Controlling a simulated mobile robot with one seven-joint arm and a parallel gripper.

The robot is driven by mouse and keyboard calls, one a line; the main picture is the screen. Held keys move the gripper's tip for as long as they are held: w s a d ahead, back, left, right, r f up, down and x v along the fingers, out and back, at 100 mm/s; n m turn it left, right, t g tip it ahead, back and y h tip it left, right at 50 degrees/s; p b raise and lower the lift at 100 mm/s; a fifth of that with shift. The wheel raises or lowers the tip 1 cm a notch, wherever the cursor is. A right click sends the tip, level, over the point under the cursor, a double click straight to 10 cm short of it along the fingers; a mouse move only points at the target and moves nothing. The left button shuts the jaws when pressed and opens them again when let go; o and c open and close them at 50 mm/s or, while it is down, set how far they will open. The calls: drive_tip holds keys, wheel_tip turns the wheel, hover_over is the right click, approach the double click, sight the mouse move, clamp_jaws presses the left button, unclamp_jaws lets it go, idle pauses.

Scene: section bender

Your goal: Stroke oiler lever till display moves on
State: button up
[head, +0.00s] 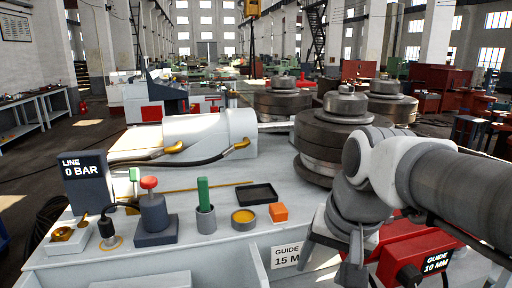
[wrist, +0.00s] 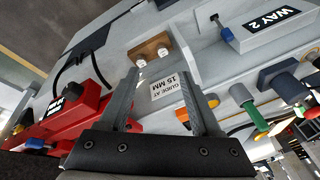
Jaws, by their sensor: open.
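The line display (head: 83,177) stands at the left of the bench in the head view and reads "LINE 0 BAR". Beside it is a dark post with a red knob (head: 149,183) on a square base. A small pale box with a brass fitting (head: 62,234) and a black handle (head: 106,226) on a round brass foot stand in front of the display. I cannot tell for certain which part is the oiler lever. My gripper (head: 330,258) is at the bench's front right, well away from these. In the wrist view my gripper (wrist: 163,88) is open and empty.
A green block in a grey cup (head: 204,195), yellow-filled dish (head: 244,217), orange block (head: 278,212) and black tray (head: 257,194) stand midway. Large steel rolls (head: 335,130) rise behind my arm. A red box (head: 415,262) reads "GUIDE 10 MM"; a "WAY 2" sign (wrist: 284,20) shows too.

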drive_tip(key=s+d+f+n+t+h, duration=0.1)
drive_tip(key=s+d+f+n+t, duration=0.1)
drive_tip(key=s, duration=0.4)
drive_tip(key=shift+s+d+f+n, duration=0.15)
drive_tip(key=shift+d+f+n, duration=0.25)
drive_tip(key=shift+d+n, duration=0.4)
drive_tip(key=shift+a, duration=0.15)
